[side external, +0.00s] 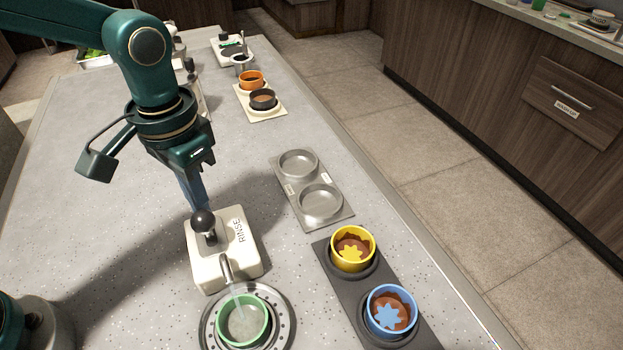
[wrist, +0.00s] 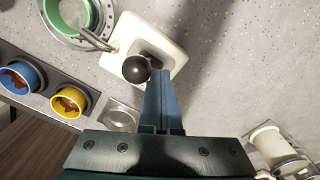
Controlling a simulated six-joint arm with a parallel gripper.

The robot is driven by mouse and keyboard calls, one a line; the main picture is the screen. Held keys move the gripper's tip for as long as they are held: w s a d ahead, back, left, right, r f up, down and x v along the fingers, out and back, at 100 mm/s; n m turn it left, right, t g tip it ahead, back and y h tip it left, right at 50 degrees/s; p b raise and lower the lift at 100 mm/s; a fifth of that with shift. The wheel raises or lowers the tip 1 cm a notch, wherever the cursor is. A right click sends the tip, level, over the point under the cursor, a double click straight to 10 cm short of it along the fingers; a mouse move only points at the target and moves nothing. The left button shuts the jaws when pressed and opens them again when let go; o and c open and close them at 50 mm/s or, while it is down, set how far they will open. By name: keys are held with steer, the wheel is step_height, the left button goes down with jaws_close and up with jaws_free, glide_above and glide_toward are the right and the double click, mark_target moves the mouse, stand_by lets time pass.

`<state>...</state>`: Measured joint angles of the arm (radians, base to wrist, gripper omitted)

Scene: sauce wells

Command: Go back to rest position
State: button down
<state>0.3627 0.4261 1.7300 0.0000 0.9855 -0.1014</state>
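My gripper (side external: 203,208) hangs over the white rinse station (side external: 240,262), its blue fingers pointing down just behind the black ball knob (side external: 203,222). In the wrist view the fingers (wrist: 158,78) lie together with nothing seen between them, beside the knob (wrist: 136,69). I cannot tell whether they touch it. A metal spout (side external: 227,270) runs from the station over a green cup (side external: 243,320), and a thin stream of water appears to fall into it. The cup stands on a round perforated drain (side external: 284,322) and holds cloudy liquid.
A yellow cup (side external: 353,232) and a blue cup (side external: 391,291), both with brown residue, sit in a dark holder (side external: 335,275). A grey two-well tray (side external: 310,222) is empty. Farther back, orange and black cups (side external: 262,99) stand on a pale tray.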

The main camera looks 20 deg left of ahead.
stand_by(0.8)
steer(key=shift+w+a, duration=1.75)
step_height(320, 180, up, 8)
steer(key=s+a+r+n+t, duration=0.1)
steer(key=s+a+r+t, duration=0.25)
steer(key=s+r, duration=0.3)
steer(key=s+a+f+n+t, duration=0.2)
steer(key=s+a+f, duration=0.1)
steer(key=s+f, duration=0.3)
steer(key=shift+s, duration=0.4)
